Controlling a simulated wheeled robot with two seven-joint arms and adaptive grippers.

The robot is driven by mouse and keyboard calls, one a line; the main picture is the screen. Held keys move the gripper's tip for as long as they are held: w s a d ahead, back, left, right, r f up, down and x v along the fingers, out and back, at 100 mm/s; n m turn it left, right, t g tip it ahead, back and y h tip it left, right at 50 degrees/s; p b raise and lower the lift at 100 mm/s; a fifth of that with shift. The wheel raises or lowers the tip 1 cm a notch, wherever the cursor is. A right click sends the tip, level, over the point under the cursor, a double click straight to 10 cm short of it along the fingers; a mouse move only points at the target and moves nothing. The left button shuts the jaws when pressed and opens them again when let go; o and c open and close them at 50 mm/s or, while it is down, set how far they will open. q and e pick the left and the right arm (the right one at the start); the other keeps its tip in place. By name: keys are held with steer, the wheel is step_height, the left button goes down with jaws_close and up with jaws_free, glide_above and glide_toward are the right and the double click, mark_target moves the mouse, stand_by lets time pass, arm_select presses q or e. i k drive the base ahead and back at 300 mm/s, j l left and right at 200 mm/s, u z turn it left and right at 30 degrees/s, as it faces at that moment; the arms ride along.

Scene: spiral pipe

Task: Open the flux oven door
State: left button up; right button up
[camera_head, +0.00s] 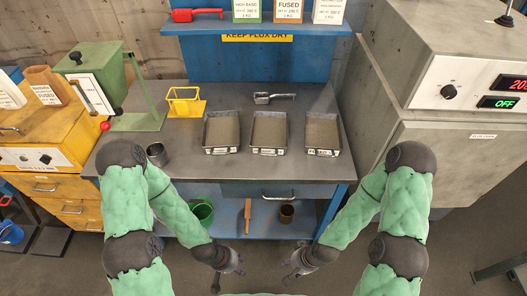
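A large grey cabinet with a control panel (466,86) stands at the right. The panel has a black knob (448,91), a red number readout and a green readout that says OFF. Below it is a flat grey front (470,165) with a small label too small to read for sure; this looks like the oven and its door, and the door appears shut. No handle is clear on it. My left gripper (230,266) and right gripper (293,267) hang low in front of the bench, apart from the cabinet. They hold nothing visible, and their fingers are too small to judge.
A yellow cabinet (45,150) stands left. Open floor lies before the bench and cabinet.

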mark_target(472, 158)
steer(key=z, duration=1.7)
